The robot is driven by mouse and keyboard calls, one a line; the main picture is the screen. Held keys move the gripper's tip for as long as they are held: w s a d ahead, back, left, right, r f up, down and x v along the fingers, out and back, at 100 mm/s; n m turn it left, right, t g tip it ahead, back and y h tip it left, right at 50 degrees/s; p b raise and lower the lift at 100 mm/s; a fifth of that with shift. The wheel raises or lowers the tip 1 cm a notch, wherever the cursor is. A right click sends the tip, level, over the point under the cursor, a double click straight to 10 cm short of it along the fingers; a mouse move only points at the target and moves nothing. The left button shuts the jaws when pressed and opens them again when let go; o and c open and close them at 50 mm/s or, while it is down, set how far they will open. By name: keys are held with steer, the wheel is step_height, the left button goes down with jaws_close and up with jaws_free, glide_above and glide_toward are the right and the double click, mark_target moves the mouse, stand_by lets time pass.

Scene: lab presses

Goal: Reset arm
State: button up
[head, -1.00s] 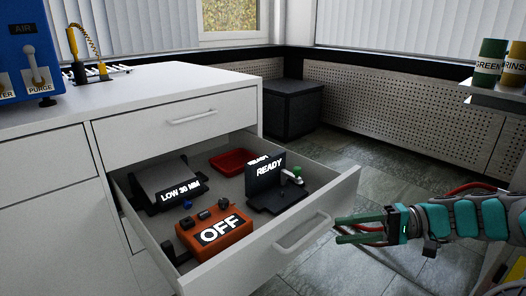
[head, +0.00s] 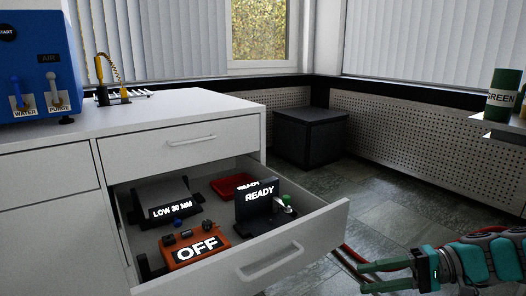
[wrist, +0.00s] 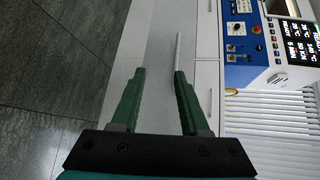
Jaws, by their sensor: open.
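My gripper (head: 372,277) is at the lower right of the head view, to the right of the open drawer (head: 318,222) and apart from its handle. Its green fingers are spread with nothing between them. The wrist view also shows my gripper (wrist: 159,75) open and empty, with a white cabinet front and a bar handle (wrist: 178,52) beyond the fingertips.
The drawer holds an orange box reading OFF (head: 195,248), a black READY stand (head: 258,205), a LOW 30 MM device (head: 165,195) and a red tray (head: 232,186). A blue machine (head: 38,65) stands on the counter. A green container (head: 503,92) stands on the right.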

steer(key=s+a+f+n+g+h, duration=0.1)
steer(key=s+a+f+g+h, duration=0.15)
steer(key=s+a, duration=0.3)
steer(key=s+a+f+n+g+h, duration=0.1)
steer(key=s+a+g+h, duration=0.1)
steer(key=s+a+h, duration=0.3)
steer(key=s+d+f+n+t+h, duration=0.1)
steer(key=s+d+f+h, duration=0.15)
steer(key=s+h, duration=0.2)
steer(key=s+d+f+h, duration=0.1)
steer(key=s+f+h, duration=0.25)
steer(key=s, duration=0.25)
step_height(320, 180, up, 12)
steer(key=p, duration=1.2)
steer(key=shift+d, duration=0.2)
